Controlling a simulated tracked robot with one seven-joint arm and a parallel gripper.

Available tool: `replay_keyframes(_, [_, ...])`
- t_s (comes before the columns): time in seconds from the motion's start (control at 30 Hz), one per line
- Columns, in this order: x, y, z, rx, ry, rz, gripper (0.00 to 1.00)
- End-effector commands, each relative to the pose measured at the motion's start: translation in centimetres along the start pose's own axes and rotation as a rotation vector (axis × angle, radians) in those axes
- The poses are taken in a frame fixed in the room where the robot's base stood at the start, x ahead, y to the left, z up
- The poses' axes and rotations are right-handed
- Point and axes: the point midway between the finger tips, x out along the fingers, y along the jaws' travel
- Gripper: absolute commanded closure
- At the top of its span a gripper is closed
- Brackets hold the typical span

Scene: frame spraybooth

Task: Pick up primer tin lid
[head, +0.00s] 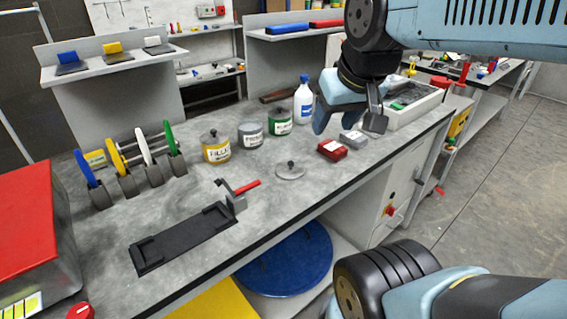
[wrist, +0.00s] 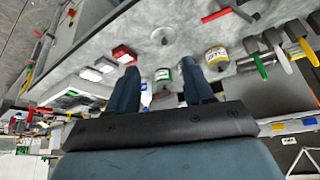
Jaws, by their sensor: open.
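A round grey lid with a dark knob (head: 290,170) lies flat on the grey workbench, near its front edge. It also shows at the top of the wrist view (wrist: 163,35). A grey tin whose label appears to begin "PRI" (head: 251,136) stands behind the lid, between a yellow tin (head: 215,150) and a green tin (head: 280,123). My gripper (head: 348,115) is open and empty, above the bench to the right of and behind the lid, apart from it. In the wrist view its two fingers (wrist: 160,75) point towards the bench, and the grey tin is not clearly seen.
A red box (head: 332,150) and a grey box (head: 354,139) sit right of the lid. A white bottle (head: 303,100) stands behind. A black tray with a red-handled clamp (head: 185,238) and a rack of coloured discs (head: 128,165) are left. Bare bench surrounds the lid.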

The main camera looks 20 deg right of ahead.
Motion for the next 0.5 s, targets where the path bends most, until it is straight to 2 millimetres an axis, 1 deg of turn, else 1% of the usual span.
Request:
replay_keyframes(0.17, [0.6, 0.0, -1.2, -0.021, -0.030, -0.003, 0.48])
replay_keyframes(0.37, [2.4, -0.1, -4.0, -0.075, -0.101, -0.012, 0.48])
replay_keyframes(0.5, [4.1, -0.1, -6.0, -0.116, -0.153, -0.020, 0.48])
